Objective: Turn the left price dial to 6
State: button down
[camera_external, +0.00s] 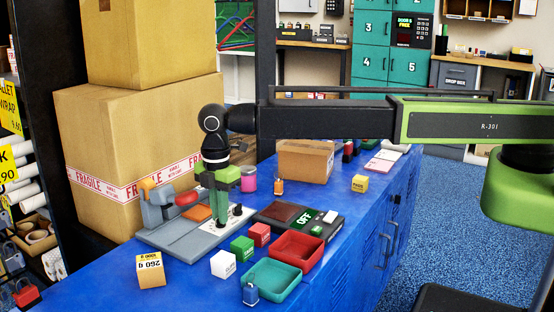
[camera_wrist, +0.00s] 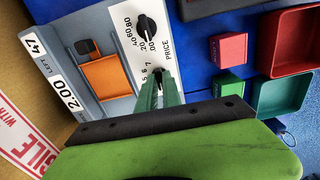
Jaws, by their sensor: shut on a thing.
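The grey machine (camera_external: 180,238) stands on the blue counter, with a white PRICE panel (camera_wrist: 131,42) that carries two dials. My gripper (camera_external: 220,222) points down at the panel; in the wrist view its green fingers (camera_wrist: 160,92) are shut on one dial. That dial's knob is mostly hidden by the fingers; numbers 5, 6 and 7 show beside it. Its pointer setting cannot be read. The other dial (camera_wrist: 147,27), a black knob with marks from 20 up to 80 visible, stands free at the top. A tag reading 2.00 (camera_wrist: 66,94) and one reading 47 LEFT lie along the machine's edge.
An orange plate (camera_wrist: 105,77) is on the machine. Red (camera_external: 297,249) and teal (camera_external: 270,280) trays, small cubes, a dark device reading OFF (camera_external: 305,218) and a padlock (camera_external: 250,293) stand close by. Large cartons (camera_external: 120,120) rise behind at left.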

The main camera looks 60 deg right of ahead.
jog(key=m, duration=1.7)
jog(key=shift+m, duration=0.4)
jog(key=m, duration=0.5)
jog(key=shift+m, duration=0.3)
jog(key=c, duration=1.5)
grip_release()
jog(key=shift+c, duration=0.2)
